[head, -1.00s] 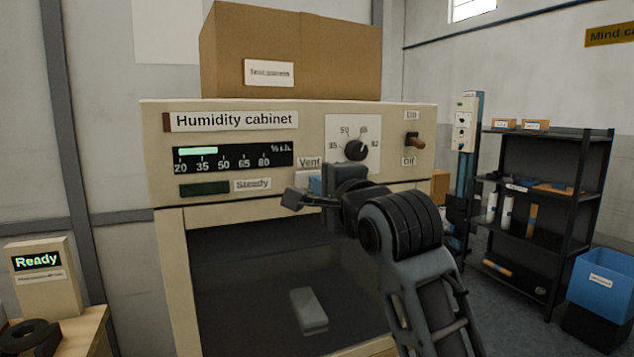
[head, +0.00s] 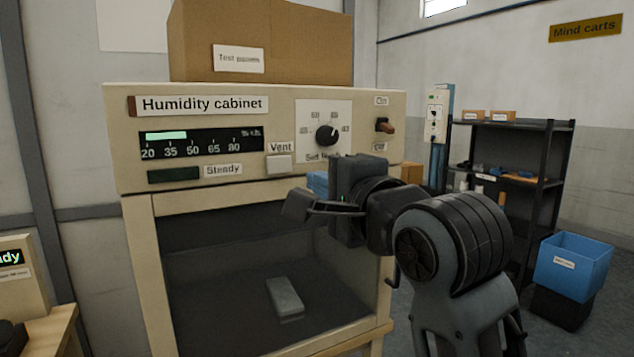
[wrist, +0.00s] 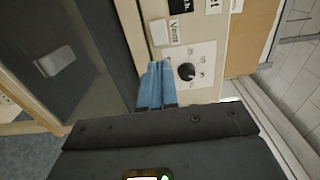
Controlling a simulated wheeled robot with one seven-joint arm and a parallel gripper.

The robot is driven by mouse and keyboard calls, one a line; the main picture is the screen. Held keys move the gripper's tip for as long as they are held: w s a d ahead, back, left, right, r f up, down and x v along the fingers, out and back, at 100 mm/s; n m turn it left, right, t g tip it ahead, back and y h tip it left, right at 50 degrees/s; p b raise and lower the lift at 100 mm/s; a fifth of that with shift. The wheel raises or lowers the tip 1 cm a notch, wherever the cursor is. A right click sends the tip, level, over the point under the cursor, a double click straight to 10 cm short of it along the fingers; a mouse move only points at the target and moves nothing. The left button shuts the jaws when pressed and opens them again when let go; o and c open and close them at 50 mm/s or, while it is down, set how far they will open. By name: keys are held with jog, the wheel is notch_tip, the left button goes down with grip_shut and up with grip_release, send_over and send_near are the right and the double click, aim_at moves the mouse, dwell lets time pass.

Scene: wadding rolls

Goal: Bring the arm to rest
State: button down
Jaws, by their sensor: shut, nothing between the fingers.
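My gripper (head: 317,182) is in front of the humidity cabinet (head: 112,140), just right of the Vent button (head: 279,163). Its blue fingers are shut with nothing between them; they also show in the wrist view (wrist: 156,86), side by side and pointing at the cabinet front. The set dial (head: 327,135) is above the fingers in the head view and to their right in the wrist view (wrist: 186,71). My arm is bent and raised, and hides part of the cabinet's lower right front.
A grey block (head: 285,296) lies inside the cabinet behind its window. A cardboard box (head: 290,45) sits on top. A toggle switch (head: 385,125) is at the panel's right. A black shelf (head: 510,150) and blue bin (head: 572,262) stand at right.

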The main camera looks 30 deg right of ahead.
dwell(0.6)
jog(key=s+a+f+n+g, duration=0.1)
jog(key=s+f+n, duration=0.2)
jog(key=s+f, duration=0.35)
jog(key=s+f+n, duration=0.2)
jog(key=s+f, duration=0.2)
jog(key=f, duration=0.6)
jog(key=s+a+f+n+g, duration=0.1)
jog(key=s+f+n, duration=0.2)
jog(key=s+f, duration=0.35)
jog(key=s+f+n, duration=0.2)
jog(key=s+n, duration=0.1)
jog(key=s, duration=0.5)
jog(key=s+f+n, duration=0.2)
jog(key=s+n, duration=0.1)
jog(key=s, duration=0.5)
jog(key=s+f+n+g, duration=0.1)
jog(key=s+n, duration=0.3)
jog(key=s, duration=0.5)
jog(key=shift+d+f, duration=0.3)
jog(key=shift+f, duration=0.6)
